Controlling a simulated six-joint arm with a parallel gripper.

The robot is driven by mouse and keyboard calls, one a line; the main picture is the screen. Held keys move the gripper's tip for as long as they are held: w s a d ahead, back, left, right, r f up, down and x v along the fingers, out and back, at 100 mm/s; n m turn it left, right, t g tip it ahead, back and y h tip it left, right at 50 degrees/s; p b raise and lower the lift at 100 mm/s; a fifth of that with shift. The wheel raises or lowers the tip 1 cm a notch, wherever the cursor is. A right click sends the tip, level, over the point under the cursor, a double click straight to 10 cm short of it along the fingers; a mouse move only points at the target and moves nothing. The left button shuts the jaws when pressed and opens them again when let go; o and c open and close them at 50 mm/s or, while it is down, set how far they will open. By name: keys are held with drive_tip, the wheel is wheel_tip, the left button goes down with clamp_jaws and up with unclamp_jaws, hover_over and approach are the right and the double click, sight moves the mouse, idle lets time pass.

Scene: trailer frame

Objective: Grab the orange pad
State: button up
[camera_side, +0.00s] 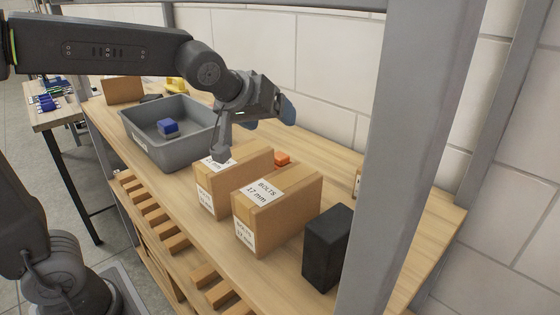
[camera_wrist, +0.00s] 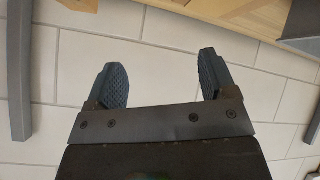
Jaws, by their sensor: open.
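The orange pad (camera_side: 282,158) is a small orange shape on the wooden bench in the side view, partly hidden behind the cardboard boxes. It does not show in the wrist view. My gripper (camera_side: 287,108) is above and behind the boxes, higher than the orange pad and apart from it, with its blue fingertips pointing toward the tiled wall. In the wrist view, my gripper (camera_wrist: 160,65) has its two ridged fingers wide apart with nothing between them, over white tiles.
Two cardboard bolt boxes (camera_side: 277,212) stand in front of the pad. A black block (camera_side: 327,248) is to their right. A grey bin (camera_side: 136,133) holds a blue block (camera_side: 168,127). A grey post (camera_side: 410,160) rises at the right. Bare bench (camera_side: 330,160) lies behind the boxes.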

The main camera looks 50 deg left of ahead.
drive_tip(key=w+n, duration=0.2)
drive_tip(key=w, duration=0.2)
drive_tip(key=n+g+y, duration=0.1)
drive_tip(key=n+g, duration=0.4)
drive_tip(key=n, duration=1.2)
hover_over(280, 155)
drive_tip(key=f, duration=0.6)
drive_tip(key=shift+d+f, duration=0.25)
drive_tip(key=shift+f, duration=0.15)
drive_tip(key=shift+w+a+n+g, duration=0.1)
drive_tip(key=shift+n+g, duration=0.2)
drive_tip(key=shift+g, duration=0.2)
drive_tip(key=shift+r+m+g, duration=0.5)
drive_tip(key=shift+r+m, duration=0.25)
drive_tip(key=shift+m, duration=0.15)
drive_tip(key=f+m, duration=0.1)
drive_tip(key=f+m+g, duration=0.1)
drive_tip(key=f+m, duration=0.1)
drive_tip(key=s+f+m+g, duration=0.1)
drive_tip(key=m, duration=0.1)
drive_tip(key=shift+f, duration=0.4)
drive_tip(key=shift+w+a+f, duration=0.1)
drive_tip(key=shift+w+f, duration=0.15)
drive_tip(key=shift+f, duration=1.05)
drive_tip(key=shift+w+a+f, duration=0.1)
drive_tip(key=shift+w+f, duration=0.1)
drive_tip(key=shift+f, duration=1.05)
